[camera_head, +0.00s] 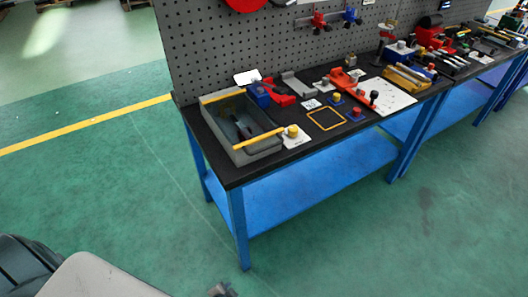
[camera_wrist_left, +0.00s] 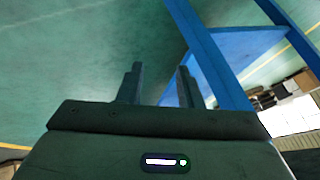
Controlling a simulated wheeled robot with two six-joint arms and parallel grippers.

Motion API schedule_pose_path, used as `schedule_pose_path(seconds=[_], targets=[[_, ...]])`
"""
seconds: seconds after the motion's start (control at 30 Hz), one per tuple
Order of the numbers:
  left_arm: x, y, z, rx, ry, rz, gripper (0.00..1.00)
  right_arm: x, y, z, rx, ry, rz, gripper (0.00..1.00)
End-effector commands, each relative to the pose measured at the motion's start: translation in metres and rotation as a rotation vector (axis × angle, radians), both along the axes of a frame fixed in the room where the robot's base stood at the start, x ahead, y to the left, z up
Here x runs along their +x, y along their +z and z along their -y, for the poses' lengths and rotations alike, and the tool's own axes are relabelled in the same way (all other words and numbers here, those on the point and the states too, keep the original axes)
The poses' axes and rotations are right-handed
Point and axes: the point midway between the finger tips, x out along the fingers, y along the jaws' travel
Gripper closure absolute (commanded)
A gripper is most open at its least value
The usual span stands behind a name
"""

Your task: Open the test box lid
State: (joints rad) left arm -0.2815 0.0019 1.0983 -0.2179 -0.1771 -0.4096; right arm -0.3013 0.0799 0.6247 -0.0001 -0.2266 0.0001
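A grey box (camera_head: 272,146) with yellow strips along its edges stands at the left end of the black-topped workbench (camera_head: 228,174). It looks open at the top, with dark items inside. I cannot tell whether this is the test box, and I cannot make out a lid. My left gripper (camera_wrist_left: 158,80) shows in the left wrist view with its two dark fingers apart and nothing between them. It is over the green floor beside the blue bench frame (camera_wrist_left: 212,58), away from the bench top.
A yellow square outline (camera_head: 326,119), a red-orange clamp-like part (camera_head: 345,88) and a white plate (camera_head: 392,98) lie right of the box. A grey pegboard (camera_head: 215,45) stands behind. A second bench adjoins at right. The green floor (camera_head: 110,200) in front is clear.

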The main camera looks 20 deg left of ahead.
Motion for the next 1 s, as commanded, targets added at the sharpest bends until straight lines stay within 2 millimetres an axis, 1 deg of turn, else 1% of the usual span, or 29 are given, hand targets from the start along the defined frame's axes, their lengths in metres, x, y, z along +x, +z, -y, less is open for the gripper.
schedule_pose_path(seconds=[0.03,0.07,0.1,0.17,0.2,0.27,0.3,0.33,0.37,0.4,0.5,0.6,0.7,0.77,0.87,1.0], targets=[[0.040,0.029,0.010,0.054,-0.071,0.098,0.68,0.001,-0.007,0.000,0.000,0.000,0.001,1.00],[0.060,0.050,0.014,0.094,-0.113,0.154,0.68,0.001,-0.009,0.000,0.000,0.000,0.001,1.00],[0.086,0.078,0.019,0.153,-0.166,0.228,0.68,0.002,-0.012,0.000,0.000,0.000,0.002,1.00],[0.120,0.125,0.026,0.252,-0.238,0.337,0.68,0.002,-0.016,0.000,0.000,0.000,0.003,1.00],[0.140,0.158,0.029,0.324,-0.277,0.409,0.68,0.003,-0.018,0.000,0.000,0.000,0.003,1.00],[0.164,0.209,0.033,0.437,-0.325,0.510,0.68,0.004,-0.022,0.000,0.000,0.000,0.004,1.00],[0.176,0.244,0.034,0.517,-0.348,0.572,0.68,0.004,-0.025,0.000,0.000,0.000,0.004,1.00],[0.184,0.269,0.034,0.579,-0.363,0.616,0.68,0.004,-0.026,0.000,0.000,0.000,0.005,1.00],[0.189,0.294,0.034,0.637,-0.373,0.656,0.68,0.005,-0.028,0.000,0.000,0.000,0.006,1.00],[0.195,0.325,0.034,0.715,-0.382,0.703,0.68,0.006,-0.030,0.000,0.000,0.001,0.007,1.00],[0.199,0.390,0.031,0.881,-0.387,0.791,0.68,0.008,-0.033,0.000,0.000,0.001,0.011,1.00],[0.197,0.432,0.029,0.997,-0.380,0.839,0.68,0.011,-0.035,0.000,0.000,0.001,0.015,1.00],[0.196,0.453,0.027,1.056,-0.375,0.860,0.68,0.011,-0.035,0.000,0.000,0.001,0.014,1.00],[0.197,0.459,0.026,1.070,-0.374,0.866,0.68,0.011,-0.035,0.000,0.000,0.001,0.014,1.00],[0.206,0.461,0.026,1.073,-0.374,0.866,0.68,0.010,-0.034,0.000,0.000,0.001,0.012,1.00],[0.229,0.464,0.023,1.073,-0.375,0.867,0.68,0.007,-0.034,0.000,0.000,0.001,0.008,1.00]])
